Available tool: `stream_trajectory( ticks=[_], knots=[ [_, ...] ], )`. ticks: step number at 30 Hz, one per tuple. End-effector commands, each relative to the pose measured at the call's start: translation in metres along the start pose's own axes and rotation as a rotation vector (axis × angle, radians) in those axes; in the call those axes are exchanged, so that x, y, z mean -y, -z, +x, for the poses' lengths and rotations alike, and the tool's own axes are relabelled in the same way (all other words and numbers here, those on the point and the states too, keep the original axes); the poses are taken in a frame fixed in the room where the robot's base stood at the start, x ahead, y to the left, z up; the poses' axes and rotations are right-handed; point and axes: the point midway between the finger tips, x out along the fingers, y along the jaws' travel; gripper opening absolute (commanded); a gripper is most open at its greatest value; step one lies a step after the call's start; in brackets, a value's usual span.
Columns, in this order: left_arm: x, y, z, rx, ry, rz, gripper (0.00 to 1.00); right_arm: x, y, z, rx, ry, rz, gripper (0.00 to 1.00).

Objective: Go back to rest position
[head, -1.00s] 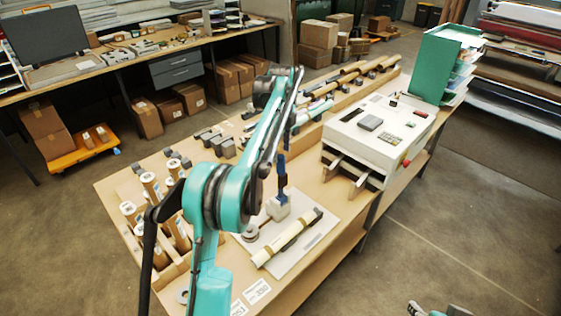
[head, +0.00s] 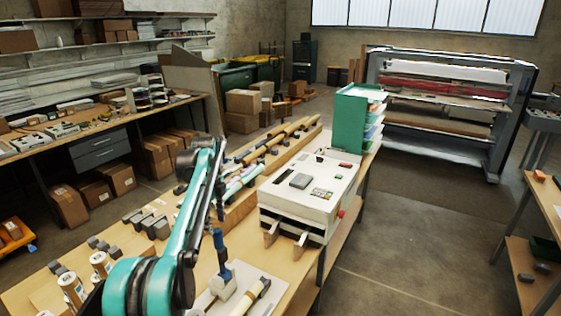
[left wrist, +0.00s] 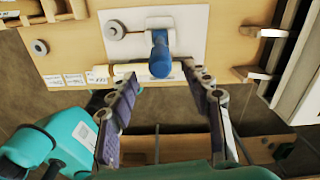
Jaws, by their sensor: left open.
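My left arm reaches over the workbench in the head view. My left gripper (head: 219,195) is partly hidden behind my own forearm there. A blue-handled tool with a pale block-like head (head: 222,284) stands on a white sheet (head: 199,301); the tool also shows in the left wrist view (left wrist: 159,50), beyond the fingertips. A cream roll (head: 248,298) lies on the sheet beside the tool. My right gripper is out of view.
A white laminator (head: 310,190) stands right of the sheet, with a green file rack (head: 350,125) behind it. Small rolls (head: 72,288) and grey blocks (head: 150,222) occupy the bench's left side. Another table (head: 545,195) stands at the right edge. Open floor lies between.

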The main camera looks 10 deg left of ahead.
Motion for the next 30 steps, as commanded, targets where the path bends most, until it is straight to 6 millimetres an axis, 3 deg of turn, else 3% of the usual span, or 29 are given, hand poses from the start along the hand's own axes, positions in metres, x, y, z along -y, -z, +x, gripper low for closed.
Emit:
stream_trajectory(
  ticks=[5,14,20,24,30],
  knots=[
    [-0.018,0.024,0.001,0.016,0.051,-0.147,0.50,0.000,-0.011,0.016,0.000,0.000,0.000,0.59],
    [-0.095,0.095,0.028,-0.007,0.244,-0.666,0.50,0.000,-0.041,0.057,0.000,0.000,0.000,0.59],
    [-0.159,0.139,0.074,-0.097,0.371,-1.015,0.50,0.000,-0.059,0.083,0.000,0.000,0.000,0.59],
    [-0.206,0.167,0.121,-0.196,0.447,-1.254,0.50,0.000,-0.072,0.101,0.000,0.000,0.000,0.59],
    [-0.258,0.194,0.191,-0.354,0.513,-1.536,0.50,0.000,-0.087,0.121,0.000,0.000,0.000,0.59]
  ],
)
